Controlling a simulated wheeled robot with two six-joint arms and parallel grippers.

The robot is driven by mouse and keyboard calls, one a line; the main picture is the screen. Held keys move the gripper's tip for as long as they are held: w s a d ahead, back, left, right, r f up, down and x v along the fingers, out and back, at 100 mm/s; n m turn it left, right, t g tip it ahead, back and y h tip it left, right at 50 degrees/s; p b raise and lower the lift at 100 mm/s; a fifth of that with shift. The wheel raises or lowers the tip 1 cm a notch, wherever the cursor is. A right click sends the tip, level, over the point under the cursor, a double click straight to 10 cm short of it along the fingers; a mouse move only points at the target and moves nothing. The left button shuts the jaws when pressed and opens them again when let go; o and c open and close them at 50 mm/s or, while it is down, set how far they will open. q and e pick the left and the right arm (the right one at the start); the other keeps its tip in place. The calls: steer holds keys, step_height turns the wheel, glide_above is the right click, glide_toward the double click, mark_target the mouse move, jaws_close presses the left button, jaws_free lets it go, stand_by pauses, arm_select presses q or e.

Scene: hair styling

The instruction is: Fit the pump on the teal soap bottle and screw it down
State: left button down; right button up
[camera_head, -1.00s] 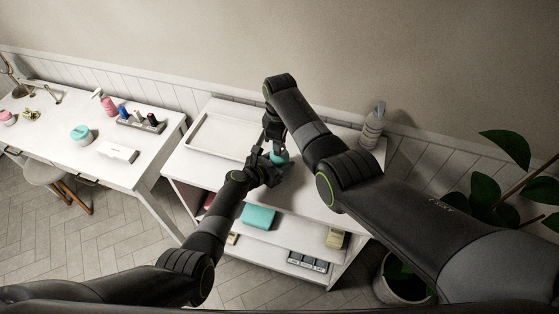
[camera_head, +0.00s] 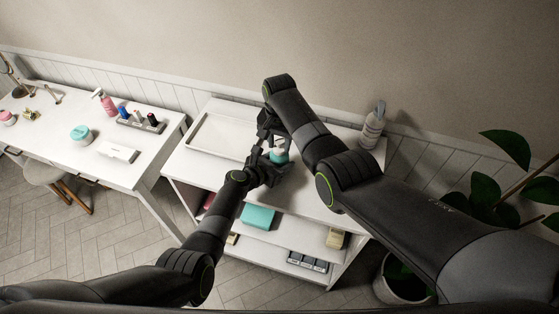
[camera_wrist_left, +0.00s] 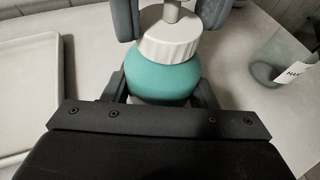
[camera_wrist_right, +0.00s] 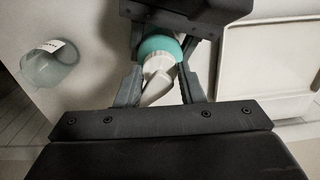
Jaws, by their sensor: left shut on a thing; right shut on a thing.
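The teal soap bottle (camera_head: 280,157) stands upright on the white cart, with its rounded teal body (camera_wrist_left: 162,78) between my left gripper's fingers. My left gripper (camera_head: 266,168) is shut on the bottle. The pump, with a ribbed white collar (camera_wrist_left: 168,42), sits on top of the bottle, its collar against the teal shoulder; no gap shows. My right gripper (camera_head: 272,136) comes from above and is shut on the pump, a finger on either side of the collar. In the right wrist view the pump's pale nozzle (camera_wrist_right: 156,90) points toward the camera. The threads are hidden.
A white tray (camera_head: 188,140) lies left of the bottle on the cart. The table at left holds a pink pump bottle (camera_head: 105,103), a teal jar (camera_head: 81,134) and a white box (camera_head: 117,152).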

steer(key=m, duration=0.5)
steer(key=shift+w, duration=0.1)
steer(key=m, duration=0.2)
steer(key=shift+m, duration=0.4)
steer(key=m, duration=0.7)
steer(key=shift+m, duration=0.3)
steer(key=o, duration=1.2)
steer(key=shift+c, duration=0.2)
step_height(320, 180, up, 12)
